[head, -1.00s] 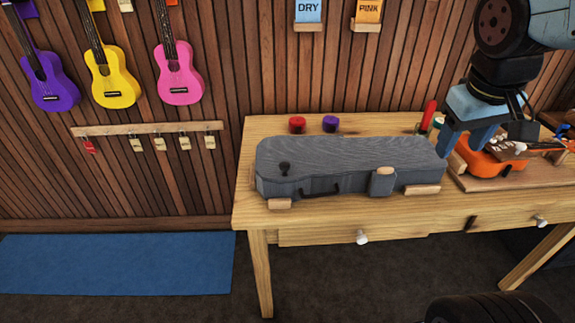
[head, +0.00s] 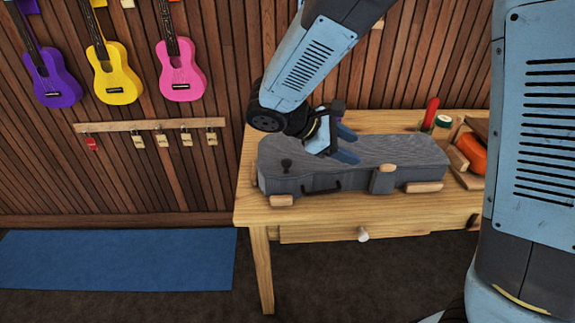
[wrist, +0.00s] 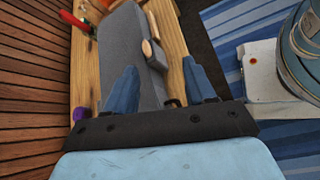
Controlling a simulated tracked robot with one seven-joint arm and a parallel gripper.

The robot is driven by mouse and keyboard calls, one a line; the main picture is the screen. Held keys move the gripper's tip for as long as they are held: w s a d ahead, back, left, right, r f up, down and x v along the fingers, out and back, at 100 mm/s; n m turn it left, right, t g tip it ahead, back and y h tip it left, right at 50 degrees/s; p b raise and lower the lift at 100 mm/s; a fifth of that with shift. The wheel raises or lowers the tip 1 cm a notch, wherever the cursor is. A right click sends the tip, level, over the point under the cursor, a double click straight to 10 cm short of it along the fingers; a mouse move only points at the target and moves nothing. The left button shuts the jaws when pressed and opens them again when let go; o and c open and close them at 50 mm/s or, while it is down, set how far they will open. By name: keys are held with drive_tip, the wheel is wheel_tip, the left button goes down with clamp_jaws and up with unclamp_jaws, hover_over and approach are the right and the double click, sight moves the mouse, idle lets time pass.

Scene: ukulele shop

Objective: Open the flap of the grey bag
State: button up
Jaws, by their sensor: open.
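The grey bag (head: 400,155) lies shut on the wooden table, shaped like an instrument case. My gripper (head: 346,147) is open and empty over the left half of the bag's top. In the wrist view my two blue fingers (wrist: 163,88) are spread, with the grey bag (wrist: 128,45) running away beneath and beyond them. The knob is not seen in the wrist view. I cannot tell whether the fingers touch the bag.
Wooden blocks (head: 281,201) sit at the table's front edge against the bag. A red-handled tool (head: 430,112) and an orange ukulele (head: 472,155) are on the right of the table (head: 300,222). A purple jar (wrist: 81,114) stands behind the bag.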

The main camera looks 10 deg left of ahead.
sight(287, 165)
drive_tip(key=s+a+f+n+t, duration=0.2)
drive_tip(key=a+f+n+t, duration=0.2)
drive_tip(key=a, duration=0.3)
drive_tip(key=s+a+f+n+t+y, duration=0.15)
drive_tip(key=a+f+n+t, duration=0.25)
drive_tip(key=a, duration=0.4)
drive_tip(key=s+a+f+n+t+h, duration=0.1)
drive_tip(key=s+a+f+n+t, duration=0.25)
drive_tip(key=a, duration=0.35)
drive_tip(key=shift+n+y, duration=0.25)
drive_tip(key=shift+n, duration=0.1)
drive_tip(key=x, duration=1.4)
drive_tip(key=shift+w+a+f, duration=0.15)
drive_tip(key=shift+w+f, duration=0.1)
drive_tip(key=shift+f, duration=0.1)
drive_tip(key=shift+c, duration=0.2)
clamp_jaws()
